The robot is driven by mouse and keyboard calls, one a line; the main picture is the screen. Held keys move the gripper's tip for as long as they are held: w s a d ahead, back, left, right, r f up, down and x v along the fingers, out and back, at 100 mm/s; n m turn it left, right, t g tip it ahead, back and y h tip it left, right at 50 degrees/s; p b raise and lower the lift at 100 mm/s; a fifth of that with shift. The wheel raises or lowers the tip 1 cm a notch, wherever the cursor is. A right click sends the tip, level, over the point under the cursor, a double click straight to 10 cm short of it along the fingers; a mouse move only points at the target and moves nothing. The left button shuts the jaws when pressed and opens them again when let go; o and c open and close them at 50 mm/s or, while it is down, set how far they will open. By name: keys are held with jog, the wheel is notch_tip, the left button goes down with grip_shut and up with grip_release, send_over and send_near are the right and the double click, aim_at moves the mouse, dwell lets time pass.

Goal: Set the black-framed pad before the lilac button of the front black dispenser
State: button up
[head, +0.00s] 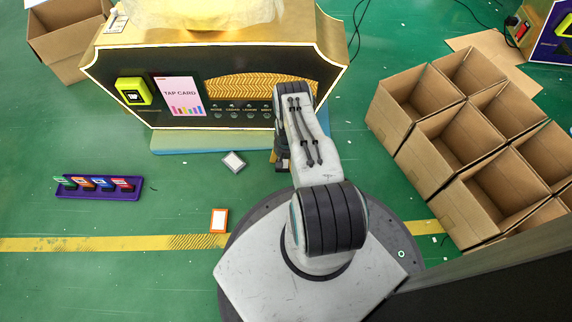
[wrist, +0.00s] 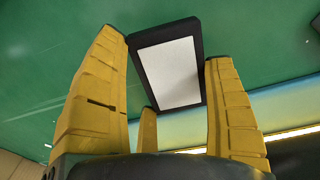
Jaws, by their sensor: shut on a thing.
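The black-framed pad (wrist: 168,65) has a white face and shows between the yellow fingers of my gripper (wrist: 168,90) in the wrist view. My gripper is shut on it. In the head view my gripper (head: 279,158) points down in front of the dispenser, mostly behind my arm, and the held pad is hidden there. The front black dispenser (head: 140,62) has gold trim and a row of small buttons (head: 241,114) under short labels. Their colours are too small to tell, so I cannot pick out the lilac one. My arm covers the panel's right end.
A grey-framed pad (head: 234,162) and an orange-framed pad (head: 219,220) lie on the green floor. A purple tray (head: 98,194) with several coloured items lies at left. Open cardboard boxes (head: 440,185) fill the right. A light blue mat (head: 178,142) edges the dispenser.

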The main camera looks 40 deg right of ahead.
jog(key=shift+f+b, duration=0.5)
jog(key=shift+f, duration=0.25)
jog(key=o, duration=1)
jog(key=shift+r, duration=0.1)
